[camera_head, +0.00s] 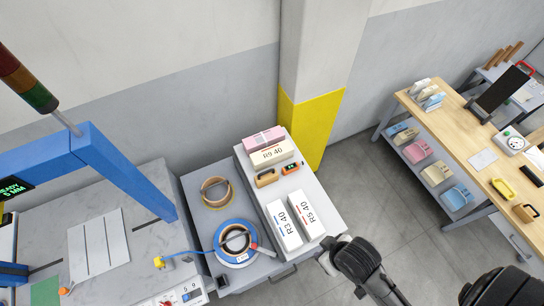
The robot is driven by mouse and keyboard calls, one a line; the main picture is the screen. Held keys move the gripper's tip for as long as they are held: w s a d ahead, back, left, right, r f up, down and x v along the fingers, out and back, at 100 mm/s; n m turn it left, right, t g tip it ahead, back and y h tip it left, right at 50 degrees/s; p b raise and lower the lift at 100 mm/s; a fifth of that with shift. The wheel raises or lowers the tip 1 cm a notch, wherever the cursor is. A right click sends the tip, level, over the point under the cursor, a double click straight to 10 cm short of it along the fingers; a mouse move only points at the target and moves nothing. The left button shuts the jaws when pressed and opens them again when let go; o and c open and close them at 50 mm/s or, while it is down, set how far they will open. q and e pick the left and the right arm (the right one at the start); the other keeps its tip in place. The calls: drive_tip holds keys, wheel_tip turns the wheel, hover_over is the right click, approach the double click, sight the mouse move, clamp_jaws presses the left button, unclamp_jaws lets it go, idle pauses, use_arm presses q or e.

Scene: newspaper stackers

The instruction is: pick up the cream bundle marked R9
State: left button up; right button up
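The cream bundle marked R9 40 (271,155) lies on the white top of a cabinet, near its back end by the yellow-painted column. A pink bundle (262,139) is right behind it. Two white bundles, marked R3 40 (285,226) and R5 40 (306,216), lie side by side nearer the front of the same top. A dark and grey part of my arm shows at the bottom right, apart from the cream bundle. I see no fingers of either gripper.
A tan stapler-like block (266,178) and an orange device (291,168) sit just in front of the cream bundle. Tape rolls (216,191) lie on the lower grey top to the left. A blue frame (115,165) stands further left. A wooden bench (470,125) is at right, across open floor.

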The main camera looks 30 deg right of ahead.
idle(0.4)
use_arm(q)
drive_tip(key=o, duration=0.9)
drive_tip(key=shift+c, duration=0.2)
